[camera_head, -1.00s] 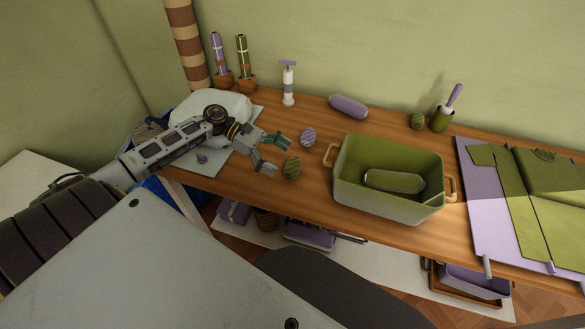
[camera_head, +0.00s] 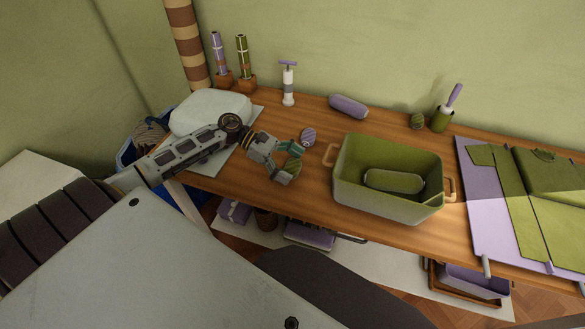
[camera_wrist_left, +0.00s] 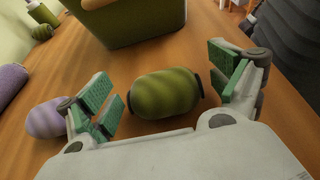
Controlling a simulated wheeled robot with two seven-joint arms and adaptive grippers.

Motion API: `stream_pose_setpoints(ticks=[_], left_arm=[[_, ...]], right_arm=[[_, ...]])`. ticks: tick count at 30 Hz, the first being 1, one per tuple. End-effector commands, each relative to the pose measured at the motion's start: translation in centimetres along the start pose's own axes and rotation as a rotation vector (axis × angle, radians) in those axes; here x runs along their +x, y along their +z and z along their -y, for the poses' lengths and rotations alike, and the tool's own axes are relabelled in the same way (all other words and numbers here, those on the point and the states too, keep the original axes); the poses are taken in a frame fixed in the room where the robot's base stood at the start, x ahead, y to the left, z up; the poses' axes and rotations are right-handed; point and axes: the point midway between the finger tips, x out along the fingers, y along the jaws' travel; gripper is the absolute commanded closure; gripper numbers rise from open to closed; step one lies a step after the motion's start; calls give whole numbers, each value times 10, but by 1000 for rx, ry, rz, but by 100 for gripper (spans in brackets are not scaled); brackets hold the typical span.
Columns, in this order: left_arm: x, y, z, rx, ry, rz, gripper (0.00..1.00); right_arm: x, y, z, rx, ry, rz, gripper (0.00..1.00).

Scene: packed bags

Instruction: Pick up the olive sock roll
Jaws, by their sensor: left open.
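The olive sock roll (camera_head: 292,166) is a small striped green roll lying on the wooden table, left of the green bin. In the left wrist view the olive sock roll (camera_wrist_left: 165,93) lies between the two green-padded fingers. My left gripper (camera_head: 290,163) is open around it; a gap shows between the roll and the right finger pads. My left gripper (camera_wrist_left: 168,92) partly hides the roll in the head view. My right gripper is not in view.
A purple sock roll (camera_head: 308,136) lies just behind, close to the left finger in the wrist view. The green bin (camera_head: 386,205) with a green roll (camera_head: 394,181) inside stands to the right. A white bundle (camera_head: 209,110) lies behind my left arm.

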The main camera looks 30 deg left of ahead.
Motion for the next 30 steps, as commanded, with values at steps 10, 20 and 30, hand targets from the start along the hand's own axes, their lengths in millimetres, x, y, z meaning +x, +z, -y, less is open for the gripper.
stream_pose_setpoints(ticks=[10,20,30], left_arm=[[0,0,0,0,0,0,47],[0,0,0,0,0,0,57],[-8,18,0,3,0,-2,57]], right_arm=[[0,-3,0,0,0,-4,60],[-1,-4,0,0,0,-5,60],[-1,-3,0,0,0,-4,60]])
